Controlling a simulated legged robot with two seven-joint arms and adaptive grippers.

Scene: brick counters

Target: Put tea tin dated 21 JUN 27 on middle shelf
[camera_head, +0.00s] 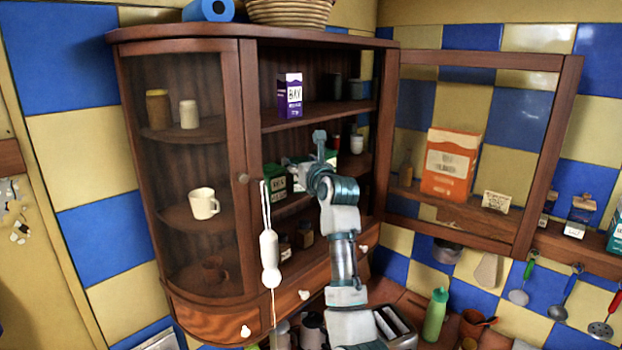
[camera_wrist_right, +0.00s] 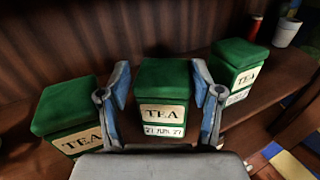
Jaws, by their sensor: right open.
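Three green tea tins with cream labels stand in a row on a dark wooden shelf. The middle tin (camera_wrist_right: 162,92) reads 21 JUN 27 in the right wrist view. My right gripper (camera_wrist_right: 161,88) is open, with one finger on each side of this tin; I cannot tell whether they touch it. The left tin (camera_wrist_right: 62,115) and right tin (camera_wrist_right: 238,68) stand outside the fingers; their dates are not readable. In the head view, my right gripper (camera_head: 312,172) reaches into the cabinet, partly hiding the tins, at the shelf below the purple box. My left gripper is out of view.
The wooden cabinet (camera_head: 247,150) has its glass door (camera_head: 480,60) swung open to the right. A purple box (camera_head: 289,95) stands on the shelf above. A red item and white pot (camera_wrist_right: 286,31) stand beyond the right tin.

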